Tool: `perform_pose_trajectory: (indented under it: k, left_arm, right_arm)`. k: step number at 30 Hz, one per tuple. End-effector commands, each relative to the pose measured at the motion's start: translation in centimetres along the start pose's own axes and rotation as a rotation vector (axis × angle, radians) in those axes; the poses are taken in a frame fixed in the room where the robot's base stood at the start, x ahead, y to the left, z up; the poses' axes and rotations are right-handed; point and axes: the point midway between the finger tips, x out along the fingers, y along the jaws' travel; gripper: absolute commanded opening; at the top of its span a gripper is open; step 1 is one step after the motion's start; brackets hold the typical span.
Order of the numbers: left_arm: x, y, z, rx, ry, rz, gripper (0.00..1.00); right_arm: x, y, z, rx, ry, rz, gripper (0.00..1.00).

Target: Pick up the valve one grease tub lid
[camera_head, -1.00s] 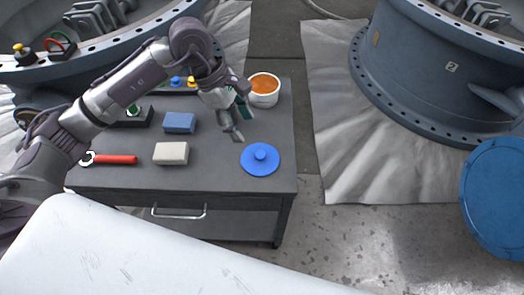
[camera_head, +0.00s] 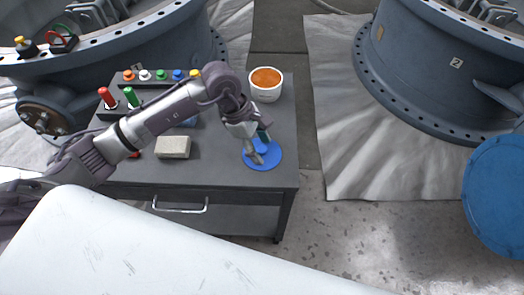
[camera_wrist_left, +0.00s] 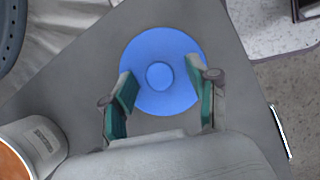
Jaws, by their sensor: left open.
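The blue round lid (camera_head: 273,160) with a central knob lies flat on the grey cart top (camera_head: 225,172), near its right front. My left gripper (camera_head: 258,157) is open and points down over the lid, partly covering it in the head view. In the left wrist view the lid (camera_wrist_left: 150,60) shows with its knob between and a little beyond the two open fingers (camera_wrist_left: 160,93). I cannot tell whether the fingertips touch the lid. The white grease tub (camera_head: 266,92) with orange grease stands open behind the lid; its edge also shows in the left wrist view (camera_wrist_left: 40,145).
A beige block (camera_head: 173,147) lies left of the lid. Red and green handles (camera_head: 118,103) and a row of coloured knobs (camera_head: 160,76) stand at the cart's back left. Large valve bodies (camera_head: 440,75) flank the cart.

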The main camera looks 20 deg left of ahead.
Motion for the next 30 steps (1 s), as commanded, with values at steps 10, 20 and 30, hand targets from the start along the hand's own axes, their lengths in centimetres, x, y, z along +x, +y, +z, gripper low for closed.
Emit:
perform_pose_trajectory:
  k: [10,20,30]
  left_arm:
    - [0.0,0.0,0.0,0.0,0.0,0.0,0.18]
    - [-0.1,0.0,0.0,-0.001,0.001,-0.001,0.1]
    - [-3.1,0.1,1.2,0.003,0.001,0.003,0.1]
  right_arm:
    - [0.1,0.0,0.4,0.001,-0.005,0.0,0.4]
    - [0.2,0.0,0.6,0.001,-0.007,0.0,0.4]
    - [0.3,0.0,1.0,0.0,-0.008,0.0,0.4]
